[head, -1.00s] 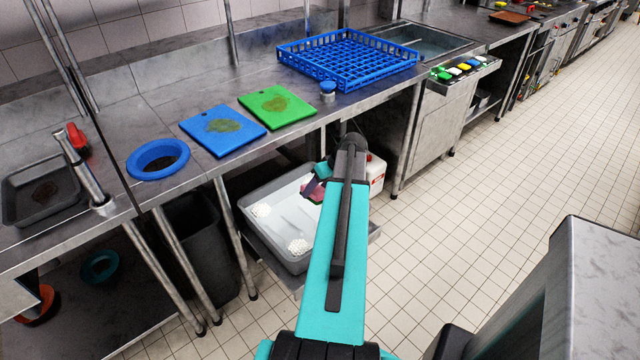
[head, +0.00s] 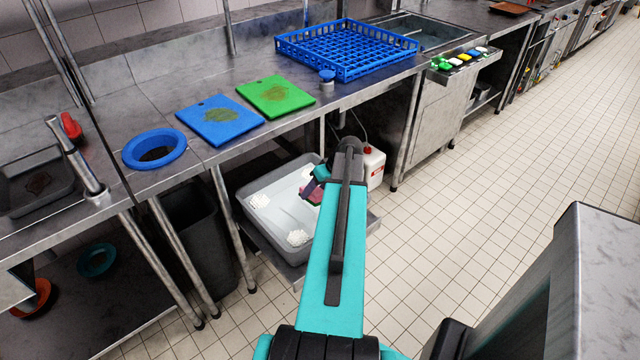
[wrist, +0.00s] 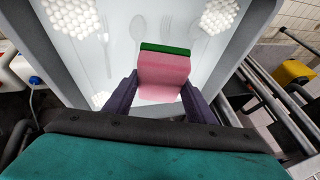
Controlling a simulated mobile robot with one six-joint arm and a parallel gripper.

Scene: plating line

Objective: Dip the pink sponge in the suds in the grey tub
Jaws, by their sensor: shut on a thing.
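The pink sponge (wrist: 163,76) has a green scouring side and is held between the two fingers of my gripper (wrist: 158,98). In the head view the sponge (head: 314,196) shows only partly beside my arm. The grey tub (head: 281,252) stands on a low shelf under the counter and holds pale water. White clumps of suds (head: 298,237) float near its edges; other suds (wrist: 70,16) show in the wrist view. The sponge is over the tub's open middle, apart from the suds clumps. I cannot tell whether it touches the water.
Cutlery (wrist: 169,35) lies in the tub. A white jug (head: 374,168) with a red cap stands beside it. The counter edge (head: 270,140) and its legs are close above and left. A dark bin (head: 190,235) stands left; floor to the right is clear.

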